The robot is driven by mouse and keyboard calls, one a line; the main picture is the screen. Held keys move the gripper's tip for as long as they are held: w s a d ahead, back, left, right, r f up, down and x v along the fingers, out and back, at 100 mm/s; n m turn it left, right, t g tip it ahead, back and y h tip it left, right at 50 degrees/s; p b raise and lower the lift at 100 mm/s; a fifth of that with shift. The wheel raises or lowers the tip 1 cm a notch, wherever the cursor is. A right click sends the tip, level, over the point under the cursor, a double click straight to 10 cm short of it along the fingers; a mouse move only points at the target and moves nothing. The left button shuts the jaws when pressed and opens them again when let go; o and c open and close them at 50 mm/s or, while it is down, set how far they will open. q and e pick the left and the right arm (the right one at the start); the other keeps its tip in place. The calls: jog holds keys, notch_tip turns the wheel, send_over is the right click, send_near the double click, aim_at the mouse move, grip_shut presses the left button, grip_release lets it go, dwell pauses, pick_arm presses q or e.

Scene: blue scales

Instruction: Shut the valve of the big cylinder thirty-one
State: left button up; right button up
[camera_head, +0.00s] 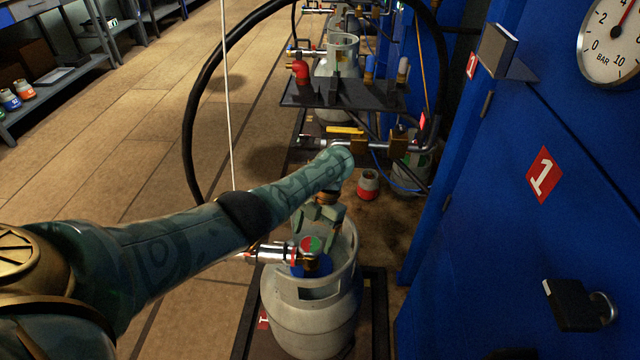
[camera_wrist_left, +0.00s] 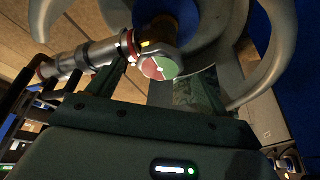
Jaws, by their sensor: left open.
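A big grey cylinder (camera_head: 305,318) with a cut-out collar stands at the front, upright. I cannot read a number thirty-one on it. Inside the collar is its valve, with a blue part (camera_head: 311,268) and a round red-and-green disc (camera_head: 310,244). The disc shows close up in the left wrist view (camera_wrist_left: 161,66). A metal hose coupling (camera_head: 270,253) joins the valve from the left. My left gripper (camera_head: 319,220) is open, just behind and above the valve, at the collar. In the wrist view its fingers (camera_wrist_left: 150,88) lie near the disc; contact cannot be told.
A blue cabinet (camera_head: 540,230) with a padlock (camera_head: 577,305) and a gauge (camera_head: 612,42) closes off the right. A dark shelf (camera_head: 345,95) and a pipe with a yellow lever (camera_head: 345,130) lie beyond. A black hose (camera_head: 190,120) loops at left. Floor at left is clear.

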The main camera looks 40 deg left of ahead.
pick_arm(q)
jog(key=v, duration=1.4)
jog(key=shift+r+p, duration=0.3)
jog(key=shift+p, duration=0.1)
pick_arm(e)
jog(key=shift+a+r, duration=0.3)
jog(key=shift+a, duration=0.25)
